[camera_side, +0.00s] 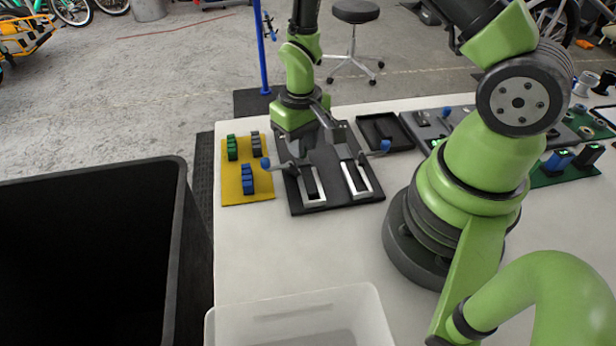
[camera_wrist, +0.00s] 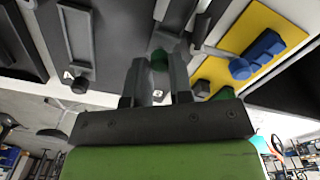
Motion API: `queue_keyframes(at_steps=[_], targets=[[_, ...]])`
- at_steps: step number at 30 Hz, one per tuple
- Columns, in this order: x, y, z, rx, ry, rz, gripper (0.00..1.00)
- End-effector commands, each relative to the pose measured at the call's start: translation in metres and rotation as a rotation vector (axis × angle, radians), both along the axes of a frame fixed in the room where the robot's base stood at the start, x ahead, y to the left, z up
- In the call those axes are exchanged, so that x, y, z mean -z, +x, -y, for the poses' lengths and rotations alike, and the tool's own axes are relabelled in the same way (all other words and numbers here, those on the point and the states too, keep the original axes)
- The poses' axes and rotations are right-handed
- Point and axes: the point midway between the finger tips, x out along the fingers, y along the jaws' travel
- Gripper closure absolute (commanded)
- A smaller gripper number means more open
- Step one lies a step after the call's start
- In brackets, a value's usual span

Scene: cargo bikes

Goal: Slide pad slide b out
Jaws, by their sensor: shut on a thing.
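A dark board (camera_side: 338,194) lies on the white table, with two pale rectangular frames on its near part. In the wrist view, small tags A (camera_wrist: 69,74) and B (camera_wrist: 157,93) mark two places on the board. My gripper (camera_wrist: 157,76) points down at the board, and its fingers are shut on a small dark green piece (camera_wrist: 159,60) by tag B, which I take to be pad slide b. My gripper (camera_side: 301,155) hides that piece in the side view. How far the slide is out of its seat cannot be told.
A yellow plate (camera_side: 232,195) with green, grey and blue pieces lies to the left. A black tray (camera_side: 400,127) is behind right, a clear bin (camera_side: 240,318) in front, a large black bin (camera_side: 178,200) at left.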

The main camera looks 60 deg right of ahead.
Motion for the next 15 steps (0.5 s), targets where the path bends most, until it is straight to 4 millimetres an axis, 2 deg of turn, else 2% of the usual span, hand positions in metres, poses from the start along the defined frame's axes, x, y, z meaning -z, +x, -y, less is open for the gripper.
queue_keyframes(at_steps=[15], targets=[[0.0,0.025,0.024,0.001,-0.001,0.005,0.96]])
